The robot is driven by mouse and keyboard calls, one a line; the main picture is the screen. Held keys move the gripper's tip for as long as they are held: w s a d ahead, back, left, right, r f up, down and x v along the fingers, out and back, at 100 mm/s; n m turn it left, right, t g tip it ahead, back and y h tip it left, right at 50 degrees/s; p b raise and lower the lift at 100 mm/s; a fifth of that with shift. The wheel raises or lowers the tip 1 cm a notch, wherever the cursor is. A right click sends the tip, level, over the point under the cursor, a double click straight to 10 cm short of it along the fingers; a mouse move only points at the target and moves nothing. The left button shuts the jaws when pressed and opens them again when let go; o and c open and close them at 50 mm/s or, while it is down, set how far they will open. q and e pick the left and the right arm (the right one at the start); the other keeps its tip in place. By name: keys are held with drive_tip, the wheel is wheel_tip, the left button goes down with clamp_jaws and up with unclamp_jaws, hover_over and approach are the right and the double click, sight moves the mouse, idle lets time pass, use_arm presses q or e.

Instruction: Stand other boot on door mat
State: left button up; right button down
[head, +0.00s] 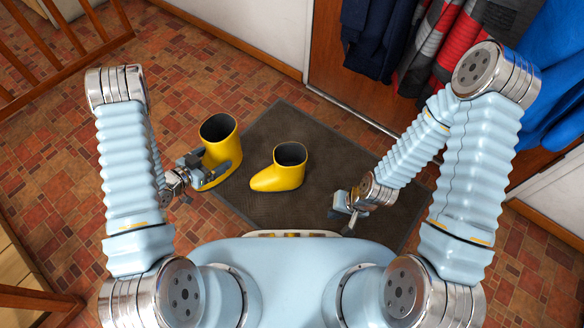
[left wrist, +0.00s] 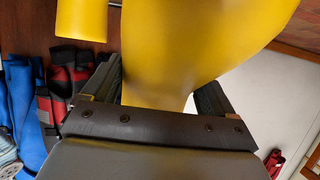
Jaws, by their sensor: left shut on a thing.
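A yellow boot with a dark lining (head: 221,146) is upright at the left edge of the dark door mat (head: 330,150). My left gripper (head: 214,172) is shut on it from the near left. I cannot tell whether its sole touches anything. In the left wrist view the held boot (left wrist: 190,45) fills the upper middle, between the two fingers (left wrist: 165,95). The other yellow boot (head: 283,172) stands upright on the mat to the right, toe to the left; part of it shows in the left wrist view (left wrist: 82,18). My right gripper (head: 345,212) is over the near right of the mat, apart from both boots; its jaw opening is unclear.
Several coats (head: 430,40) hang at the upper right before a brown door (head: 330,60). A wooden railing (head: 70,50) is at the upper left. The mat is bare behind and to the right of the standing boot. Tiled floor (head: 190,60) surrounds it.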

use_arm(q)
drive_tip(key=shift+d, duration=0.1)
drive_tip(key=x, duration=0.3)
drive_tip(key=b+x, duration=0.1)
drive_tip(key=x, duration=0.2)
drive_tip(key=a+f+b+x, duration=0.1)
drive_tip(key=x, duration=0.3)
drive_tip(key=shift+w, duration=0.2)
drive_tip(key=shift+w+d+f+b, duration=0.4)
drive_tip(key=shift+w+f, duration=0.25)
drive_tip(key=shift+f, duration=0.65)
drive_tip(key=shift+w+d+f+b, duration=0.3)
drive_tip(key=shift+w+f+b, duration=0.3)
drive_tip(key=shift+f, duration=0.75)
drive_tip(key=shift+w+d+f+b, duration=0.35)
drive_tip(key=shift+w+f, duration=0.35)
drive_tip(key=shift+f, duration=0.6)
drive_tip(key=shift+f, duration=0.15)
drive_tip(key=shift+f, duration=0.15)
drive_tip(key=o, duration=1.2)
